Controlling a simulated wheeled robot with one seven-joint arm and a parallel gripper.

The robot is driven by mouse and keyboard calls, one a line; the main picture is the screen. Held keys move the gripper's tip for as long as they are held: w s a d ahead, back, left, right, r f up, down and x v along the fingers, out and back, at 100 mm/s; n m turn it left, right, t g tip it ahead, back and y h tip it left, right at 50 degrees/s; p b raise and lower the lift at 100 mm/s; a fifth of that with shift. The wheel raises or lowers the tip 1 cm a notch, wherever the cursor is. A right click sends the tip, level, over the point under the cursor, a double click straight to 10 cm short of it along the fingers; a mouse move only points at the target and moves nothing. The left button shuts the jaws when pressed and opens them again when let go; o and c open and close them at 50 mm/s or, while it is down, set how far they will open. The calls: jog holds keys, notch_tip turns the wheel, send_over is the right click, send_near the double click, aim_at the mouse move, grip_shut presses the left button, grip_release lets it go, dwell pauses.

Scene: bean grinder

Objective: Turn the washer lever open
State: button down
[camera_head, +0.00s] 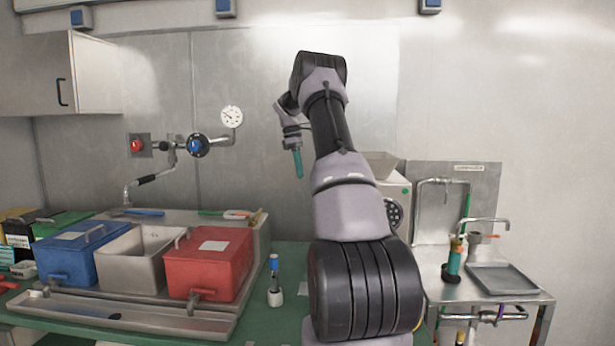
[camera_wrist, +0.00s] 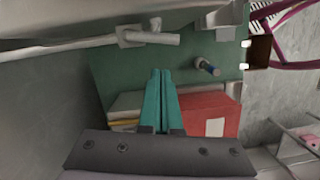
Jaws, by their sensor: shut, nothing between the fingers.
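My gripper (camera_head: 299,164) has teal fingers that point down in the head view, in front of the steel back wall. The fingers also show in the wrist view (camera_wrist: 160,100), shut together and empty. No part is marked as the washer lever, so I cannot tell which it is. A black-handled lever (camera_head: 153,178) hangs from the wall pipe above the left sink, well left of my gripper. A small red handle (camera_head: 490,236) sits by the tap at the right sink, and a purple-ended lever (camera_head: 514,313) is under its tray. My gripper touches none of these.
A blue box (camera_head: 68,258), a steel basin (camera_head: 125,270) and a red box (camera_head: 208,262) stand on the left counter. A blue-capped bottle (camera_head: 274,275) stands right of them. A tray (camera_head: 502,279) lies on the right table. Green counter (camera_wrist: 115,80) is bare beside the fingers.

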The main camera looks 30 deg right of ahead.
jog(key=shift+s+d+f, duration=0.75)
jog(key=shift+s+d, duration=0.2)
jog(key=shift+s, duration=0.15)
jog(key=shift+s+d+f+n, duration=0.2)
jog(key=shift+s+d+n, duration=0.25)
jog(key=shift+s+n, duration=0.25)
jog(key=shift+d, duration=0.1)
jog(key=shift+s+f, duration=0.1)
jog(key=shift+f, duration=0.05)
notch_tip(320, 180, up, 11)
jog(key=w+a, duration=0.2)
jog(key=shift+w, duration=0.4)
